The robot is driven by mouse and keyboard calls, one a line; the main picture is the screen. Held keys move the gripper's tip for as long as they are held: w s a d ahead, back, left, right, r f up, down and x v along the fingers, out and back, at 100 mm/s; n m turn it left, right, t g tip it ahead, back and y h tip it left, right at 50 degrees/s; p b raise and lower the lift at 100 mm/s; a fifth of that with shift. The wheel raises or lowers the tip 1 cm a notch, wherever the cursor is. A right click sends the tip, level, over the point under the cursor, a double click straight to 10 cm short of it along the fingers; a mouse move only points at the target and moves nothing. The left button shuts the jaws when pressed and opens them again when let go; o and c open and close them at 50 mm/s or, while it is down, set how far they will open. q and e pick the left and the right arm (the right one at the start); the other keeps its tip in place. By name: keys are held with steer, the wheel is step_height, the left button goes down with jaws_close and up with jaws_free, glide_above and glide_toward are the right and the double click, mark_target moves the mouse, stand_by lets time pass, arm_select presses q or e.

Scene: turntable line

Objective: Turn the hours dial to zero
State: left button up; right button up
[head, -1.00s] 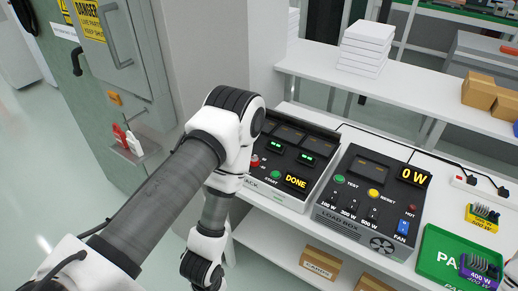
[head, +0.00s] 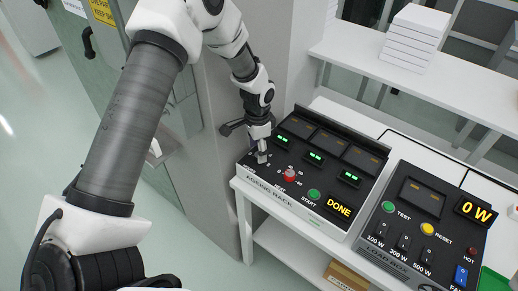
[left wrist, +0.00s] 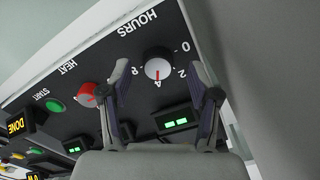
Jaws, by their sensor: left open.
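The hours dial (left wrist: 158,66) is a white round knob on the dark panel of the ageing rack (head: 270,201). In the left wrist view its small red mark points toward the 4; the 0 and 2 stand to its right. My left gripper (head: 261,155) is over the panel's left end. Its open fingers show on either side of the dial in the left wrist view, with no clear contact. In the head view the gripper mostly hides the dial. My right gripper is out of view.
The red heat dial (head: 290,175) sits close beside the hours dial. A green start button (head: 313,194) and a DONE display (head: 339,207) are further right. Green-lit displays (head: 316,157) and a raised back edge lie behind. The load box (head: 425,225) stands to the right.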

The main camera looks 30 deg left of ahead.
arm_select(q)
steer(key=shift+w+f, duration=0.15)
steer(key=shift+f, duration=0.5)
steer(key=shift+w+d+f, duration=0.1)
steer(key=shift+d+f, duration=0.05)
steer(key=shift+f, duration=0.1)
steer(key=shift+d, duration=0.1)
steer(key=shift+s+r, duration=0.1)
steer(key=shift+s, duration=0.15)
steer(key=shift+c, duration=1.4)
steer(key=c, duration=0.9)
